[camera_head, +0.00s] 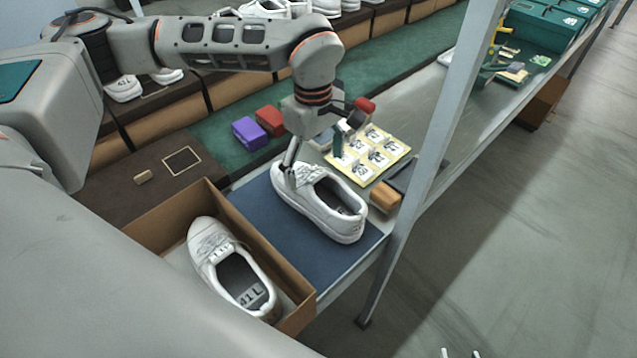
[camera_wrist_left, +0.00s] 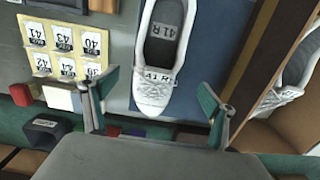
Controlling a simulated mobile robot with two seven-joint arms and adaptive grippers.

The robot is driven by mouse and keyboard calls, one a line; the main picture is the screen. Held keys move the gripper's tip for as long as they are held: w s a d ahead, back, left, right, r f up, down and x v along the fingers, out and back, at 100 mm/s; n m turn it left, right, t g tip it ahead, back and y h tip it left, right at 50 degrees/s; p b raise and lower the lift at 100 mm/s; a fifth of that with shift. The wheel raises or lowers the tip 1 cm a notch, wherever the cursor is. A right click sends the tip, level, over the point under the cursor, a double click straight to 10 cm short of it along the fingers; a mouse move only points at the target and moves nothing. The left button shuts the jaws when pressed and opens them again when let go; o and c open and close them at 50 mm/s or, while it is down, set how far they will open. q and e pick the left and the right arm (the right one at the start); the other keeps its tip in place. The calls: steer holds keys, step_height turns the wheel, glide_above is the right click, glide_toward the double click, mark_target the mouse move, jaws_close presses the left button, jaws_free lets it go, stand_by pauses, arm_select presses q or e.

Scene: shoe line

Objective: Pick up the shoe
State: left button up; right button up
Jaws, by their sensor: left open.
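A white lace-up shoe (camera_head: 328,205) stands upright on the blue mat (camera_head: 262,215), toe toward my left gripper (camera_head: 314,160). In the left wrist view this shoe (camera_wrist_left: 152,75) reads "41 R". My left gripper is open over its toe end; the fingers (camera_wrist_left: 155,105) frame the toe in that view. One finger overlaps the toe in the head view; I cannot tell whether it touches. A second white shoe (camera_head: 212,246), marked "41 L", lies in the open cardboard box (camera_head: 276,236). Two pale tips at the head view's bottom edge may be my right gripper (camera_head: 461,354); its state is unclear.
A yellow card of size labels (camera_head: 367,158) lies beyond the mat. An orange-brown block (camera_head: 385,196) is beside the shoe. A purple block (camera_head: 249,132) and a red block (camera_head: 270,121) sit on the green strip. A grey metal post (camera_head: 437,140) rises at the table's right edge.

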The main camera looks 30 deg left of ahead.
mark_target(314, 175)
arm_select(q)
steer(key=shift+w+a+f, duration=0.1)
steer(key=shift+w+a, duration=0.15)
steer(key=shift+a, duration=0.15)
steer(key=shift+f, duration=0.3)
step_height(314, 175, down, 2)
steer(key=shift+s+d+f, duration=0.1)
steer(key=shift+f, duration=0.05)
steer(key=shift+d+f, duration=0.2)
steer(key=shift+f, duration=2.1)
steer(key=c, duration=1.5)
